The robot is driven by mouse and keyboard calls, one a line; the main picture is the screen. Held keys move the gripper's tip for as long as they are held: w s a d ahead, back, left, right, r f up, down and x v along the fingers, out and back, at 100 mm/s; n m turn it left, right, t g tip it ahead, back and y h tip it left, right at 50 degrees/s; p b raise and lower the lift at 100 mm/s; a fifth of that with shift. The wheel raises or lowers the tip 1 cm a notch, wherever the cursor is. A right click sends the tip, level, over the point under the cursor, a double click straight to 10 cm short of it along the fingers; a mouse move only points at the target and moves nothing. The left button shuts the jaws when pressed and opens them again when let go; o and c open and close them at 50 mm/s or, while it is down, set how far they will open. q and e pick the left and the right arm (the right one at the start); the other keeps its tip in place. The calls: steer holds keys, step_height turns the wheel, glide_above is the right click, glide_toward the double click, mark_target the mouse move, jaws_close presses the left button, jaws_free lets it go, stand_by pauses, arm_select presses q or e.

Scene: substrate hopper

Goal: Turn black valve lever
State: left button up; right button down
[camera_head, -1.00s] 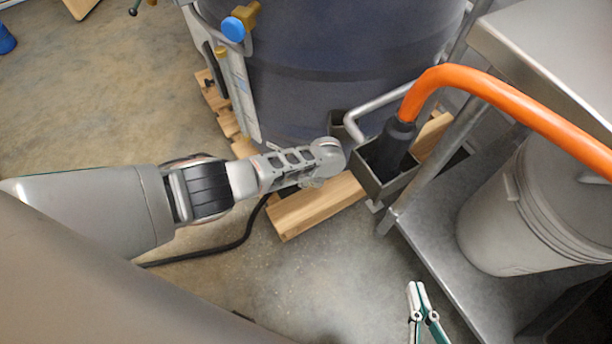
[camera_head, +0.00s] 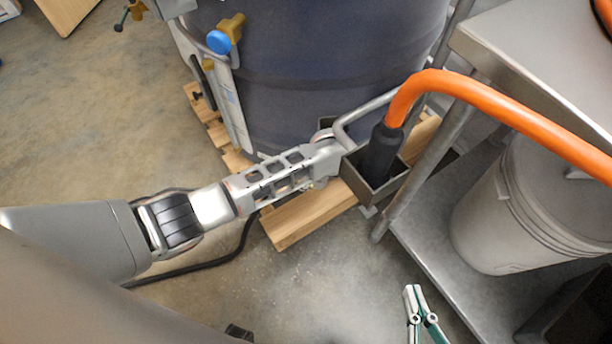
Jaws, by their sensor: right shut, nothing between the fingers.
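I cannot clearly single out a black valve lever. A black cylindrical piece (camera_head: 381,152) on the end of an orange hose (camera_head: 500,110) stands in a grey open box (camera_head: 388,188) beside a dark blue drum (camera_head: 320,75). A small dark part (camera_head: 197,96) sits low by the drum's gauge strip. My left arm reaches from the left, and its silver link (camera_head: 285,178) ends against or behind the box and a bent grey pipe (camera_head: 365,115); its fingers are hidden.
A blue-knobbed brass valve (camera_head: 226,36) is on the drum's upper left. Wooden slats (camera_head: 305,217) lie under the drum. A steel table (camera_head: 560,50) with a white bucket (camera_head: 520,215) on its lower shelf stands right. Floor at left is open. A black cable (camera_head: 205,260) crosses it.

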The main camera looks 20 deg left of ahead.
arm_select(q)
steer(key=shift+v, duration=0.95)
steer(key=shift+s, duration=0.1)
